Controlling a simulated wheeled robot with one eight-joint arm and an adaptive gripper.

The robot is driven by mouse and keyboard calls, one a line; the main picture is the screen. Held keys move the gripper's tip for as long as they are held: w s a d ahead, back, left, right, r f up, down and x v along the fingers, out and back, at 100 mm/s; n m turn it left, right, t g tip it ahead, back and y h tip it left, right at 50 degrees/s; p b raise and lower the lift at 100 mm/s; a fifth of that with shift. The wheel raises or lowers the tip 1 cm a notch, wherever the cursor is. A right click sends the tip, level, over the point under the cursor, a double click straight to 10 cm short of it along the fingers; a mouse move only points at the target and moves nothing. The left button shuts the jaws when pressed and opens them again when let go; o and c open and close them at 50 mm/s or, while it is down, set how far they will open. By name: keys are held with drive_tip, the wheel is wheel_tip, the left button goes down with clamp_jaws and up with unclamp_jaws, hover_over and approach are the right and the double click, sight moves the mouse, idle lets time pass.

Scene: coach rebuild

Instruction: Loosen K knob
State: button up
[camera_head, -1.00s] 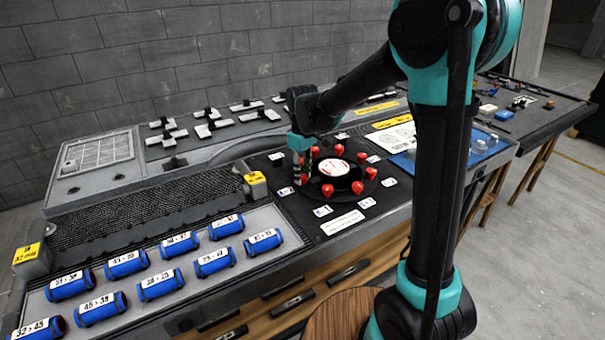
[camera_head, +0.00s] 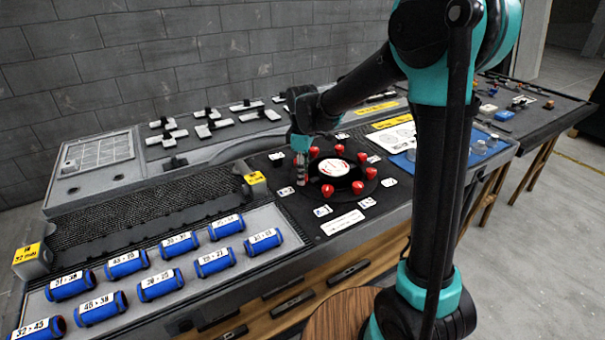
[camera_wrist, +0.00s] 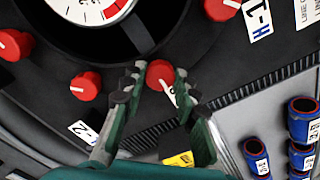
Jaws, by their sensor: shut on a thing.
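Several red knobs stand in a ring around a round dial (camera_head: 333,167) on a black panel. My gripper (camera_head: 301,181) points down at the left side of this ring. In the wrist view, my gripper (camera_wrist: 157,84) is shut on a red knob (camera_wrist: 159,71), with one finger on each side. A white pointer mark shows on that knob, partly beside the right finger. The knob's own label is not readable here, so I cannot tell its letter. Other red knobs (camera_wrist: 86,86) sit apart on both sides of the fingers.
Small white label plates lie around the ring, one (camera_wrist: 257,18) near the neighbouring knob at upper right. Blue labelled cylinders (camera_head: 160,284) lie in a tray at front left. A yellow tag block (camera_head: 255,178) stands left of the ring. A grey wall is behind the bench.

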clamp_jaws()
drive_tip(key=o, duration=1.1)
unclamp_jaws()
drive_tip(key=shift+o, duration=0.2)
wheel_tip(320, 180, up, 12)
